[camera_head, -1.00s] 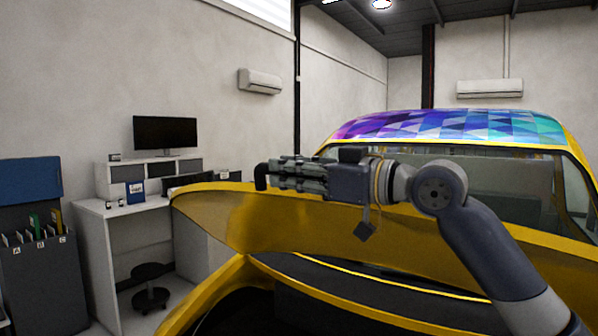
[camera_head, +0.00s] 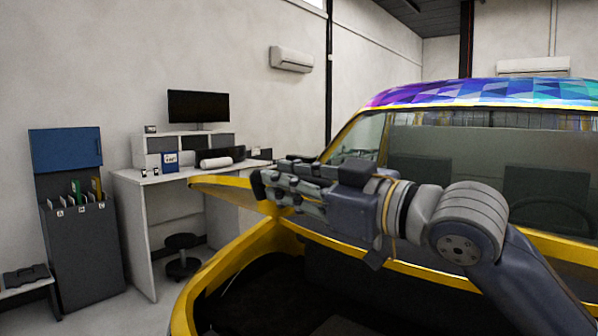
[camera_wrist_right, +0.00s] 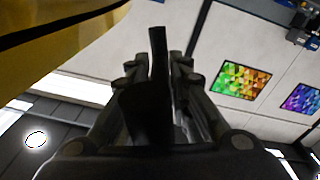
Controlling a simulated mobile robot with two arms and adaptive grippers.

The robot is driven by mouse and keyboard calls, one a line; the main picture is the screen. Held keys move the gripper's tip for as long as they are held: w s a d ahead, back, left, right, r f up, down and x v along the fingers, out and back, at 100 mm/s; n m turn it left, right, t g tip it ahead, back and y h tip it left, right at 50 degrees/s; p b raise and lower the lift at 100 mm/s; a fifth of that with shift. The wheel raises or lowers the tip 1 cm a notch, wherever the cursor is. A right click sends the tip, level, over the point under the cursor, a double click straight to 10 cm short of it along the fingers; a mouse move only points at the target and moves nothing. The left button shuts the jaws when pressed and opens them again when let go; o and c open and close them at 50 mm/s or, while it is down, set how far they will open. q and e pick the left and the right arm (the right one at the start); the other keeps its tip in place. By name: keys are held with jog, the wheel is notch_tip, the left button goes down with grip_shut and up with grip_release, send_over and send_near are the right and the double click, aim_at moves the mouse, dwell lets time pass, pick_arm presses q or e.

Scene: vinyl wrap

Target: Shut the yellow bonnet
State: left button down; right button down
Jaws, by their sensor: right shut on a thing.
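The yellow bonnet (camera_head: 222,183) stands open above the dark front bay (camera_head: 285,290) of the yellow vehicle. In the head view it is a narrow band, partly hidden behind my right gripper and arm. It also fills the top left of the right wrist view (camera_wrist_right: 60,45). My right gripper (camera_head: 262,186) is level with the bonnet's front part, pointing left. It is shut on a dark, thin rod-like thing (camera_wrist_right: 158,70), which sticks out between the fingers. I cannot tell whether gripper or rod touches the bonnet. My left gripper is not in view.
The vehicle's windscreen (camera_head: 480,150) and colourful roof wrap (camera_head: 490,93) are behind my right arm. A white desk (camera_head: 130,185) with a monitor (camera_head: 198,106), a black stool (camera_head: 182,262) and a dark cabinet (camera_head: 85,260) stand at left. Some floor there is clear.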

jog(key=shift+g, duration=0.3)
jog(key=f, duration=0.1)
jog(key=s+a+f, duration=0.1)
jog(key=f, duration=0.2)
jog(key=shift+s+a+f, duration=0.15)
jog(key=shift+s+f, duration=0.15)
jog(key=c, duration=1.5)
grip_release()
jog(key=shift+s+r, duration=0.1)
jog(key=shift+r, duration=0.15)
jog(key=shift+d+r, duration=0.1)
jog(key=shift+d, duration=0.15)
